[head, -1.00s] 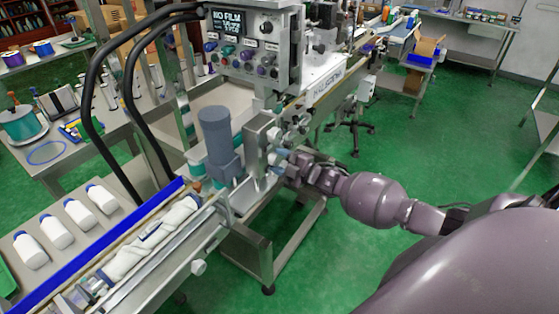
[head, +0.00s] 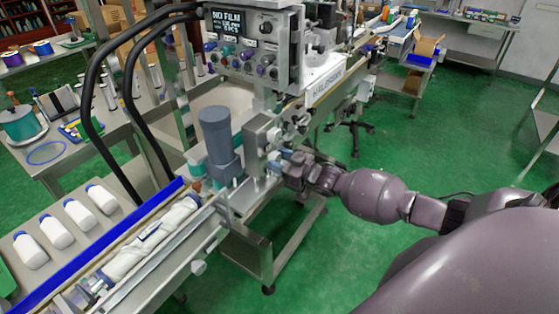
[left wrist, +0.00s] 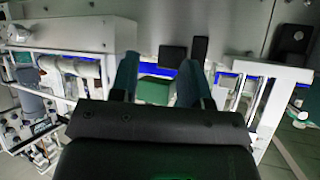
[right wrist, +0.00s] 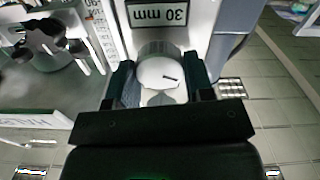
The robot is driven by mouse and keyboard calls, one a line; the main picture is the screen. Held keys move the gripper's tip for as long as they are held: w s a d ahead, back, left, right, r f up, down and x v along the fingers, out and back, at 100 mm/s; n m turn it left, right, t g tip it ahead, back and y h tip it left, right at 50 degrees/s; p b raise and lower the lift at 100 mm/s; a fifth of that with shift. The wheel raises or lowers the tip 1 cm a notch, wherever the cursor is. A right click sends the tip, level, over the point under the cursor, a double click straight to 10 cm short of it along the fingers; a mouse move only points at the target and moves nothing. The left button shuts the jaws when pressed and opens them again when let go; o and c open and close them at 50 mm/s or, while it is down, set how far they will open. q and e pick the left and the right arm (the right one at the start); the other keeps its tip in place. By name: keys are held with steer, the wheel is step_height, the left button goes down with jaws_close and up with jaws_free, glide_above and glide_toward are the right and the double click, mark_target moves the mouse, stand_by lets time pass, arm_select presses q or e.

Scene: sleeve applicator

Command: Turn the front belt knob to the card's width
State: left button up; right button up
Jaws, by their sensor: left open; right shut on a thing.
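The front belt knob (right wrist: 158,75) is a pale round knob with a short dark mark on its face, seen close up in the right wrist view. My right gripper (right wrist: 160,92) is shut on it, one finger on each side. A dark-framed plate (right wrist: 157,13) beyond the knob reads "30 mm", upside down in this view. I cannot tell whether it is the card or a readout. In the head view my right gripper (head: 280,163) is at the machine's front side. My left gripper (left wrist: 158,82) is open and empty in the left wrist view; it is outside the head view.
A control panel (head: 253,45) with a "NO FILM" display stands above the belt. A grey motor-like cylinder (head: 216,135) stands close behind the knob area. The green floor (head: 355,250) right of the machine is clear around my right arm.

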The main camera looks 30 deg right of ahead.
steer(key=m, duration=0.4)
steer(key=shift+m, duration=0.3)
steer(key=m, duration=0.3)
steer(key=shift+m, duration=0.4)
steer(key=m, duration=0.3)
steer(key=shift+f+b, duration=0.1)
steer(key=shift+b, duration=0.25)
steer(key=m+b, duration=0.1)
steer(key=m, duration=0.3)
steer(key=m+b, duration=0.1)
steer(key=m, duration=0.1)
steer(key=shift+f+m, duration=0.1)
steer(key=shift+m, duration=0.3)
steer(key=m+b, duration=0.3)
steer(key=m, duration=0.1)
steer(key=shift+f+m, duration=0.1)
steer(key=shift+m, duration=0.3)
arm_select(q)
steer(key=shift+w+d+f+b, duration=0.15)
steer(key=shift+w+f, duration=0.25)
steer(key=shift+f, duration=0.7)
steer(key=shift+w+f+b, duration=0.25)
steer(key=shift+w+f, duration=0.15)
steer(key=shift+f, duration=0.7)
arm_select(e)
steer(key=shift+m, duration=0.8)
arm_select(q)
steer(key=shift+s+f, duration=0.3)
steer(key=shift+s, duration=0.05)
